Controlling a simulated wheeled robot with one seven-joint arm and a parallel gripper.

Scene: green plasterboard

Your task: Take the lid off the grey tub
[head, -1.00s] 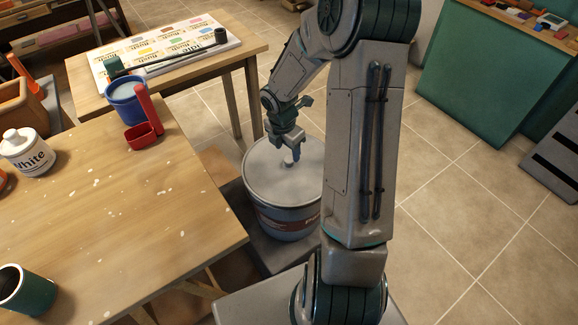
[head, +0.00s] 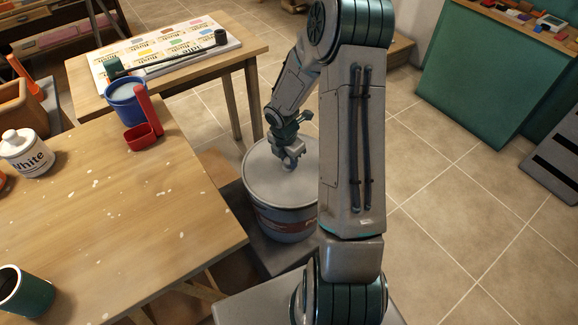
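The grey tub (head: 278,222) stands on a low dark surface beside the front table, with a reddish label band on its side. Its pale grey lid (head: 262,172) sits on top, level with the rim. My gripper (head: 288,163) points down at the small knob in the middle of the lid. The fingers are at the knob and mostly cover it. The view is too small to tell whether they are closed on it. My own arm hides the right part of the tub and lid.
The wooden table (head: 120,220) at left carries a blue bucket (head: 127,102), a red scoop (head: 142,133), a white jar (head: 26,153) and a green cup (head: 24,290). A second table (head: 160,85) stands behind with a colour chart.

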